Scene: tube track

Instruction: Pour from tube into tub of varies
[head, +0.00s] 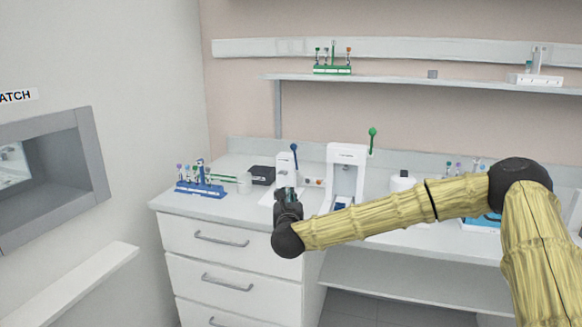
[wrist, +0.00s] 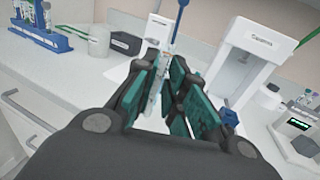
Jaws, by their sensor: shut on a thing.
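My gripper (head: 287,196) is over the front of the left counter, pointing toward the back, and also shows in the wrist view (wrist: 166,78). Its teal-padded fingers are shut on a slim pale tube (wrist: 156,92), which is mostly hidden by the fingers; I cannot tell its contents. A small whitish round tub (head: 244,184) stands on the counter to the left of my gripper, right of a blue rack. The tub also shows at the upper left in the wrist view (wrist: 99,40), apart from the fingers.
A blue rack (head: 199,190) with several tubes is at the left counter end. A black box (head: 262,175) sits behind the tub. White devices (head: 346,170) stand behind and right of my gripper. A green rack (head: 332,70) is on the shelf.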

